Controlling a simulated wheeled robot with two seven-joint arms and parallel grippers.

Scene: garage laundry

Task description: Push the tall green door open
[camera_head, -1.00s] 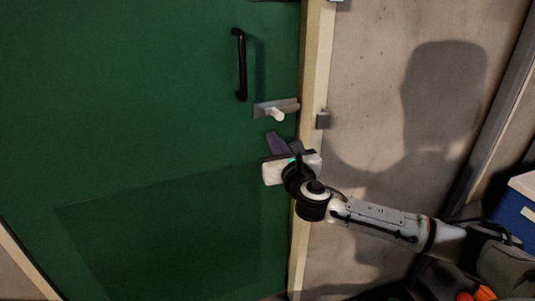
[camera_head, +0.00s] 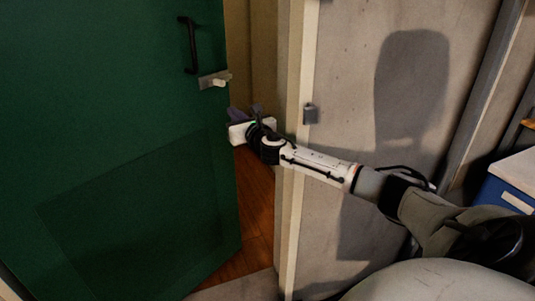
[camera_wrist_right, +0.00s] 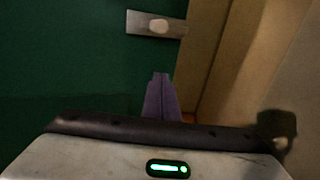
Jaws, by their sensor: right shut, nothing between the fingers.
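The tall green door (camera_head: 120,130) stands partly open, with a gap between its right edge and the light door frame. It carries a black pull handle (camera_head: 187,45) and a metal latch plate with a pale knob (camera_head: 215,80), which also shows in the right wrist view (camera_wrist_right: 157,24). My right gripper (camera_head: 236,113) is at the door's right edge, below the latch. Its purple fingers (camera_wrist_right: 161,98) are shut and empty, pointing at the door's edge region; whether they touch it I cannot tell. My left gripper is not in view.
The door frame post (camera_head: 292,150) stands close to my right forearm, with a small metal strike (camera_head: 311,114) on it. A concrete wall (camera_head: 350,60) is to the right. Reddish-brown floor (camera_head: 255,205) shows through the gap. A blue and white box (camera_head: 510,185) is at the far right.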

